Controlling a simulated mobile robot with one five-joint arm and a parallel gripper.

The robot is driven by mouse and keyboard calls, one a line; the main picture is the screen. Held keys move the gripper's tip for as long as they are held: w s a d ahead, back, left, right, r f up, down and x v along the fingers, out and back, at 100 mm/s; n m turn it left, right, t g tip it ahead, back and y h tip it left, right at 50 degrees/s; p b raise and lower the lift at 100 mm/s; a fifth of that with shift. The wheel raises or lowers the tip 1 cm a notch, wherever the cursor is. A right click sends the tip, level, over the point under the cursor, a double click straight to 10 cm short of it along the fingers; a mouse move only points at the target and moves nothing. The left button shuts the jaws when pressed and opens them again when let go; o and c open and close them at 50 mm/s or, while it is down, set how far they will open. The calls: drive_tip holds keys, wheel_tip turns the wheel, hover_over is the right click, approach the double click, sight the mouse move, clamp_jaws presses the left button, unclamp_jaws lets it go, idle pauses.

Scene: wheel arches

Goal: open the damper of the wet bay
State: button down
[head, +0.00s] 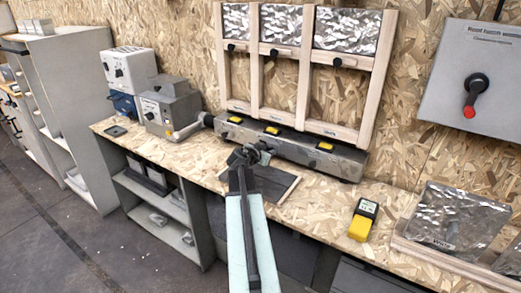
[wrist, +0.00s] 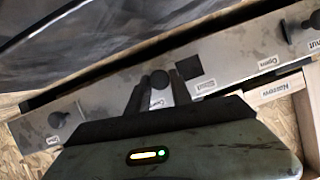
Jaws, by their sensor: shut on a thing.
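A long grey metal duct (head: 300,150) runs along the foot of a wooden frame with three bays (head: 308,85). In the wrist view the duct front (wrist: 110,95) carries black knobs and small labels, some reading "Open" and "Shut". My gripper (head: 250,152) is at the duct front, and in the wrist view (wrist: 160,92) its fingers are shut on a black damper knob (wrist: 160,78). A "Shut" label (wrist: 206,87) lies right of that knob, past a black square opening. I cannot read which bay is the wet one.
Another knob (wrist: 278,34) sits further right on the duct. A yellow-and-black meter (head: 362,220) lies on the bench right of my arm. A foil panel (head: 455,222) stands at the right. A wall box (head: 478,80) has a red-tipped handle.

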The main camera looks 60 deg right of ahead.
drive_tip(key=shift+s, duration=0.45)
drive_tip(key=c, duration=1.1)
unclamp_jaws()
drive_tip(key=shift+a, duration=0.1)
drive_tip(key=shift+a+r, duration=0.2)
drive_tip(key=shift+a, duration=0.15)
drive_tip(key=p+v, duration=0.3)
drive_tip(key=v, duration=0.4)
drive_tip(key=shift+d, duration=0.1)
